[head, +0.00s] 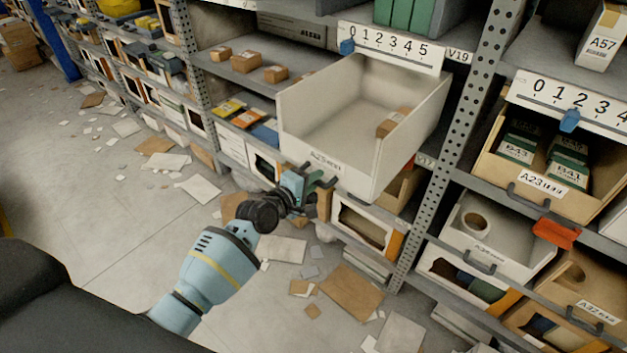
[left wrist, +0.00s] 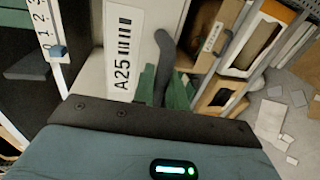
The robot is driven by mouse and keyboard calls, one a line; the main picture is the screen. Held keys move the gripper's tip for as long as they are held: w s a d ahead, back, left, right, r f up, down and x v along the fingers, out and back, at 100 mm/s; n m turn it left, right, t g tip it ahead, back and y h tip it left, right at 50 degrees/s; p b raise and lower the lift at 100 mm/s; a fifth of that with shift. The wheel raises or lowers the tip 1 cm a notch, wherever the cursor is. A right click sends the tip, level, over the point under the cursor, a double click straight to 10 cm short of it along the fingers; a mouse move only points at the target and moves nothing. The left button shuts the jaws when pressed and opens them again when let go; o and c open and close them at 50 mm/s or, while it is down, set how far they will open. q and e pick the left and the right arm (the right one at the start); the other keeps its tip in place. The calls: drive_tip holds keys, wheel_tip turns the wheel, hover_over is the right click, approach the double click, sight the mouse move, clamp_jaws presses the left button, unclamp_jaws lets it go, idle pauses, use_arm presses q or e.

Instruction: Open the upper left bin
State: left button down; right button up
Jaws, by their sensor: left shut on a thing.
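The upper left bin (head: 405,142) is a white open-topped bin. It sticks far out of its shelf, and its inside shows. A small brown box (head: 393,122) lies in it against the right wall. Its front label reads A25 and shows in the left wrist view (left wrist: 124,50) too. My left gripper (head: 312,188) is at the front of this bin, shut on its dark handle (left wrist: 166,55). In the left wrist view the green fingers (left wrist: 165,90) sit on both sides of the handle's lower part. My right gripper is in neither view.
A perforated upright (head: 447,150) stands right of the bin. Beyond it is bin A23 (head: 540,200) with green boxes, above more bins. Shelves with small boxes (head: 245,62) run left. Cardboard and paper (head: 350,290) litter the floor, which is otherwise open at left.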

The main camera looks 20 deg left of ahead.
use_arm(q)
drive_tip(key=c, duration=1.5)
unclamp_jaws()
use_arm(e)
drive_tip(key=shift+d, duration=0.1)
